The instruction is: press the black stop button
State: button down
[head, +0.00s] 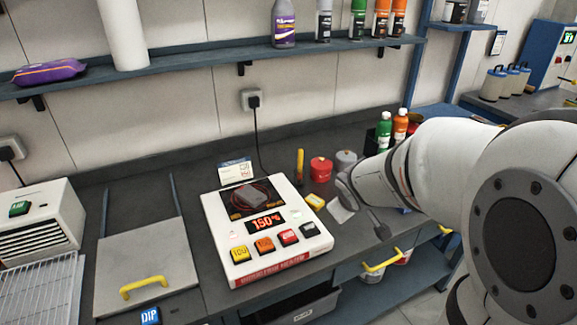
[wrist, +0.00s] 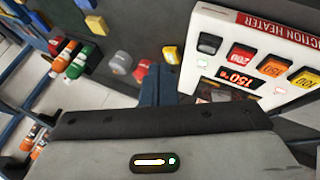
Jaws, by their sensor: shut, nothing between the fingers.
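The white induction heater (head: 262,262) stands on the dark bench, its display reading about 150. The black stop button (head: 308,229) is at the right end of its front button row, after the yellow, orange and red ones. In the wrist view the black button (wrist: 208,44) is at the left end of the row, on the upside-down heater (wrist: 228,18). My gripper (wrist: 158,82) is shut and empty, its fingertips below and left of the button in that view, apart from it. In the head view my arm comes in from the right and my fingertips are hard to make out.
A red canister (head: 320,170), green and orange bottles and a small yellow block (head: 315,201) stand right of the heater. A metal lid with a yellow handle (head: 143,288) is to its left. A shelf with bottles runs above. A cable hangs behind the heater.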

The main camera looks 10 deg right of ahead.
jog(key=w+a+n+t+y+p, duration=0.1)
jog(key=w+n+y+p, duration=0.2)
jog(key=w, duration=0.4)
jog(key=n+y+p, duration=0.3)
jog(key=n+y, duration=0.1)
jog(key=n, duration=0.2)
send_over(313, 229)
notch_tip(313, 229, down, 4)
jog(key=shift+w+f, duration=0.1)
jog(key=shift+f, duration=0.05)
notch_tip(313, 229, down, 8)
jog(key=b, duration=0.8)
jog(key=shift+f, duration=0.1)
jog(key=shift+f+b, duration=0.3)
dwell(0.4)
jog(key=shift+f, duration=0.4)
